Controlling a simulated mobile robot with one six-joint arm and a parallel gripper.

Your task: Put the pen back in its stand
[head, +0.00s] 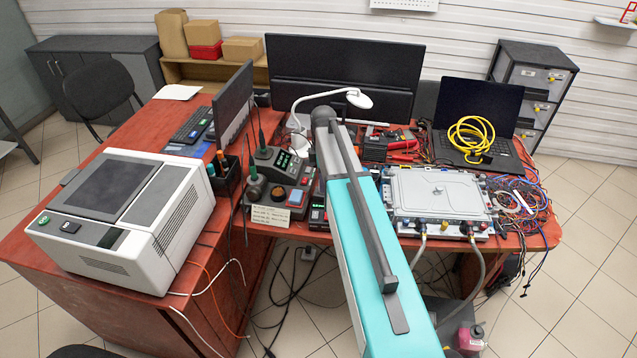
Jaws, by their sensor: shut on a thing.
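A soldering station (290,196) with a green-lit display stands at the middle of the red desk. Dark pen-like tools with thin upright tips or cables stand at its left side (263,150); I cannot tell which is a pen and which is a stand. A black holder (228,182) left of the station has orange and teal handles in it. My teal arm crosses the middle of the view and covers part of the desk right of the station. My gripper is hidden behind my arm, so what it holds does not show.
A white box-shaped machine (125,218) fills the left desk. A grey-white hose unit (437,195) stands right of my arm, near tangled wires (515,205). A laptop (480,120) with a yellow coil, a white lamp (350,98) and monitors (345,70) stand behind.

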